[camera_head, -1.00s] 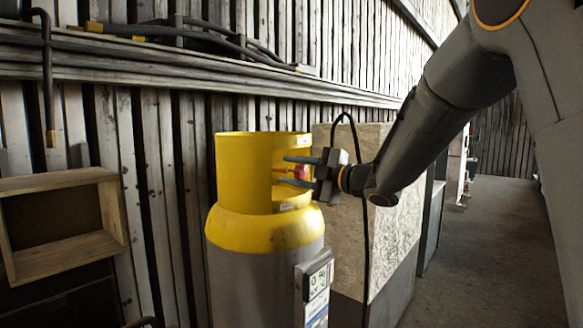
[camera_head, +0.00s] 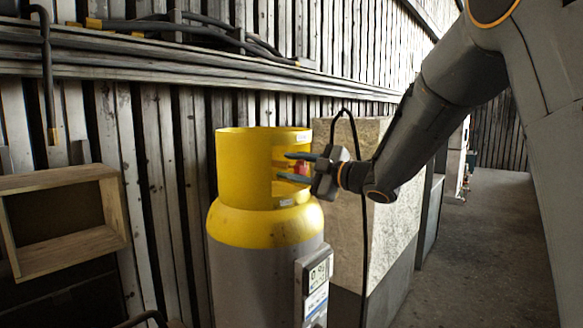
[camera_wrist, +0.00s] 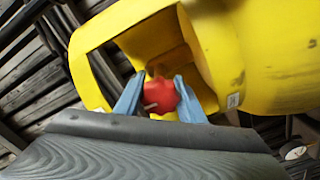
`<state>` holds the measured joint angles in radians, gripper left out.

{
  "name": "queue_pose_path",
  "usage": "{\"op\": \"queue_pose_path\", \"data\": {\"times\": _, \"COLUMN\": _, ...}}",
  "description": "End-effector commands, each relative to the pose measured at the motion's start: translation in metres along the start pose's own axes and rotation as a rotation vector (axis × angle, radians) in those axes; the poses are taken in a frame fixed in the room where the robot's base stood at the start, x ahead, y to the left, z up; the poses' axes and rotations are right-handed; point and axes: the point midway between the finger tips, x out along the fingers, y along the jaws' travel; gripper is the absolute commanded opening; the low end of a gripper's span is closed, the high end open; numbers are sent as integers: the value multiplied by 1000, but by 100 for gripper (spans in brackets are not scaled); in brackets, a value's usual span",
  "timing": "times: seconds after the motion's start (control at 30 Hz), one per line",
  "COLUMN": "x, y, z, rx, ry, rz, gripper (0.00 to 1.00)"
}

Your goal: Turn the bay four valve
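The valve is a red knob (camera_wrist: 160,95) inside the opening of the yellow collar (camera_wrist: 140,42) on top of a gas cylinder. In the head view the red knob (camera_head: 300,169) shows as a small patch between my fingers. My gripper (camera_wrist: 160,76) has its two blue fingers on either side of the knob, and the knob fills the gap between them. It appears shut on the knob. In the head view my gripper (camera_head: 283,165) reaches into the collar from the right. The cylinder (camera_head: 262,223) stands upright, yellow above and grey below. The valve stem is hidden.
A meter with a display (camera_head: 316,285) sits on the cylinder's front right. A black cable (camera_head: 364,220) hangs before a pale stone-like block (camera_head: 392,240) behind my gripper. An open wooden box (camera_head: 65,185) is at the left. Free floor (camera_head: 490,240) lies to the right.

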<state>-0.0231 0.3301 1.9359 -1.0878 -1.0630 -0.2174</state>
Motion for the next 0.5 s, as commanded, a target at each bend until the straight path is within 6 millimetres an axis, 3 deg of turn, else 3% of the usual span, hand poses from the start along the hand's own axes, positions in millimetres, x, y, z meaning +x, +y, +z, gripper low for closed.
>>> {"op": "queue_pose_path", "data": {"times": 0.03, "x": 0, "y": 0, "z": 1, "rx": 1, "ry": -1, "rz": 0, "gripper": 44}}
{"op": "queue_pose_path", "data": {"times": 0.1, "x": 0, "y": 0, "z": 0, "rx": 1, "ry": -1, "rz": 0, "gripper": 54}}
{"op": "queue_pose_path", "data": {"times": 0.5, "x": -8, "y": 0, "z": 1, "rx": -2, "ry": 0, "rz": 0, "gripper": 54}}
